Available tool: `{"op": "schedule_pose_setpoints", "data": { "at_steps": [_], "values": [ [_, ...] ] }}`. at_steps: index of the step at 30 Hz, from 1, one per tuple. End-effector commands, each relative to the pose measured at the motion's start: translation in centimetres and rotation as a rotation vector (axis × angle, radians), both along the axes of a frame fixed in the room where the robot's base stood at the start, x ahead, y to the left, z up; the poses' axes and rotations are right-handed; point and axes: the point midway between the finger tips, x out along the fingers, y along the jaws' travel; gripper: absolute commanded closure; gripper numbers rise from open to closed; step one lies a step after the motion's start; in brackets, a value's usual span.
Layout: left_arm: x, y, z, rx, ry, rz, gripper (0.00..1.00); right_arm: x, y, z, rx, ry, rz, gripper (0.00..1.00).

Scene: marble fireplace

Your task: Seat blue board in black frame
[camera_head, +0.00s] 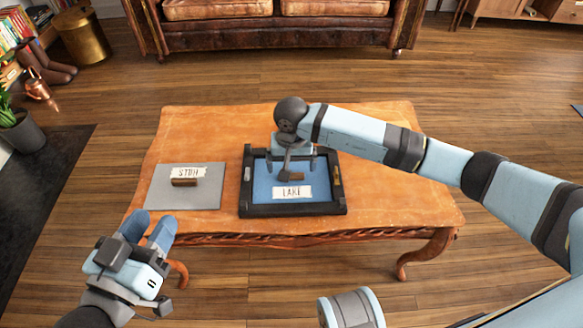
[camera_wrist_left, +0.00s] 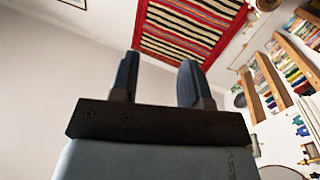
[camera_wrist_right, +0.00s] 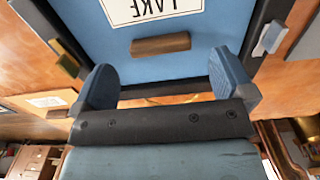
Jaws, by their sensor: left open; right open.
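The black frame (camera_head: 292,210) lies on the wooden table. The blue board (camera_head: 265,190), with a white LAKE label and a brown block handle (camera_head: 296,176), lies within the frame's outline; I cannot tell whether it sits fully flat. My right gripper (camera_head: 290,164) is over the board's far part, open and empty. In the right wrist view the handle (camera_wrist_right: 160,44) is ahead of the open fingers (camera_wrist_right: 164,84), apart from them, and the board (camera_wrist_right: 165,72) shows beyond. My left gripper (camera_head: 147,230) is open and empty, off the table's front left; its fingers (camera_wrist_left: 157,82) also show in the left wrist view.
A grey board (camera_head: 160,199) with a white label and brown handle lies left of the frame on the table (camera_head: 400,190). The frame carries small pieces on its side bars, one brownish (camera_head: 336,176). The table's right side is clear. A leather sofa (camera_head: 270,35) stands behind.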

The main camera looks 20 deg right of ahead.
Motion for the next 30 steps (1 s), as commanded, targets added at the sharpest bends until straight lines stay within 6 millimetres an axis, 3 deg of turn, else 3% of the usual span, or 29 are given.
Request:
{"op": "schedule_pose_setpoints", "data": {
  "at_steps": [1, 3, 6, 12, 30],
  "values": [
    [-0.4, -0.2, 0.3, -0.018, 0.036, -0.001, 0.57, 0.1, -0.1, 1.9, -0.002, -0.004, 0.001, 0.00],
    [-0.9, -0.4, -0.1, -0.039, 0.087, 0.000, 0.57, 0.1, -0.1, 3.4, -0.001, -0.004, 0.000, 0.00],
    [-1.4, -0.6, -0.6, -0.067, 0.124, 0.008, 0.57, 0.1, 0.0, 5.3, 0.000, -0.003, 0.001, 0.00],
    [-1.3, -0.5, 1.1, -0.092, 0.064, 0.022, 0.57, 0.0, 0.0, 7.7, -0.001, -0.002, 0.000, 0.00],
    [-1.2, -0.4, 1.5, -0.097, 0.046, 0.025, 0.57, 0.0, 0.0, 8.2, 0.000, 0.001, 0.000, 0.00]
  ]
}}
